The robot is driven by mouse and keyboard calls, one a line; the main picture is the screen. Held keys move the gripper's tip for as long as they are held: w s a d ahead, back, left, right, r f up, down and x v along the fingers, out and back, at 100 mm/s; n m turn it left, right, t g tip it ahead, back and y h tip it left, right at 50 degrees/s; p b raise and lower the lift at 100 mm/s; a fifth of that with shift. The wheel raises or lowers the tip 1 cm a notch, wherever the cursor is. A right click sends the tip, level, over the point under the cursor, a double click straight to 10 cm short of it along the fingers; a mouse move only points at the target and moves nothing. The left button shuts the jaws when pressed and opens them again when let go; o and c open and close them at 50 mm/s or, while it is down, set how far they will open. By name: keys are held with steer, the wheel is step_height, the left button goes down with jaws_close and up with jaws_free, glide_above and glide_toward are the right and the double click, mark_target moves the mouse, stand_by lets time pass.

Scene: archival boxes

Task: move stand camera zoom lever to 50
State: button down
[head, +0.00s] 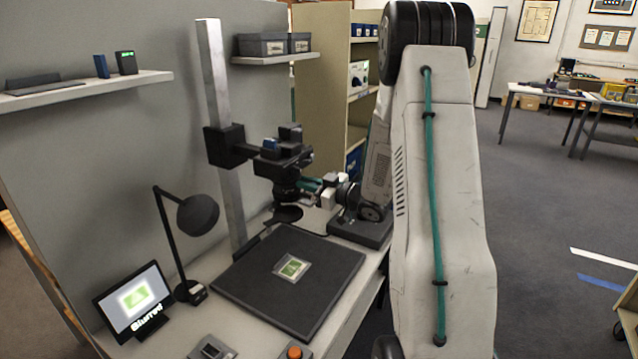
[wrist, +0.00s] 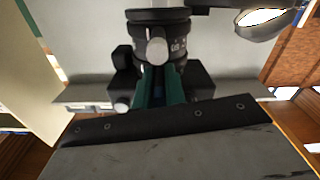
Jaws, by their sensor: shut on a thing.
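The stand camera (head: 283,160) hangs from a grey column (head: 219,110), pointing down at the dark baseboard (head: 330,262). My gripper (head: 306,185) reaches its lens from the right, its teal fingers at the lens side. In the wrist view the fingers (wrist: 160,84) are close together just below a round grey knob on the lens, likely the zoom lever (wrist: 157,51). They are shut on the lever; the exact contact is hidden. White marks show on the dark lens ring (wrist: 178,46), too small and turned to read surely.
A green-and-white slide (head: 291,267) lies on the baseboard. A small monitor (head: 135,302) at front left shows a green picture and the word "Blurred". A black desk lamp (head: 197,214) stands left of the column. Shelves with boxes (head: 262,45) are behind.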

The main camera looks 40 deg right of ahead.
stand_by(0.3)
steer(key=c, duration=1.5)
jaws_free()
steer(key=shift+o, duration=0.2)
steer(key=v, duration=0.7)
steer(key=shift+s, duration=0.35)
steer(key=shift+d, duration=0.1)
